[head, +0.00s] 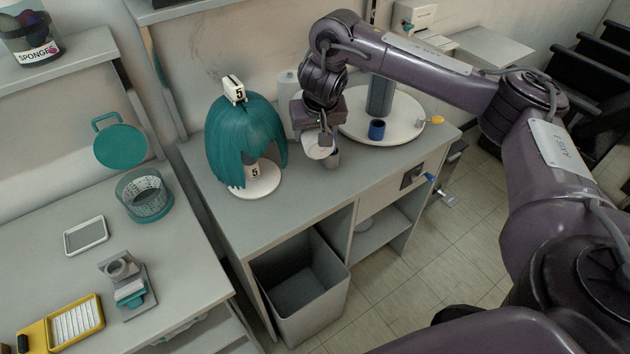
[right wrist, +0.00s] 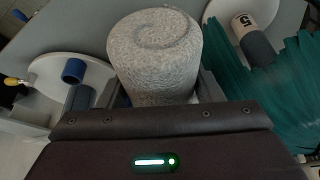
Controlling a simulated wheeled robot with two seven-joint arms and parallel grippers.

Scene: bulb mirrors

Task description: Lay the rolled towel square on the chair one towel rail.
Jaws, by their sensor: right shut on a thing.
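My right gripper (head: 325,140) is above the front of the grey counter, beside the teal wig. It is shut on the rolled towel (right wrist: 155,60), a pale grey fuzzy roll with its spiral end showing in the right wrist view. In the head view the towel (head: 317,150) shows as a small pale shape under the gripper, partly hidden by the fingers. I cannot make out a towel rail in either view. Black chairs (head: 590,75) stand at the far right; I cannot tell which is chair one. My left gripper is not in view.
The teal wig (head: 235,135) on a stand numbered 5 is close on the left. A round white tray (head: 405,120) with a blue cup (head: 377,129) is to the right. An open grey bin (head: 300,285) sits below the counter. The counter's front left is clear.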

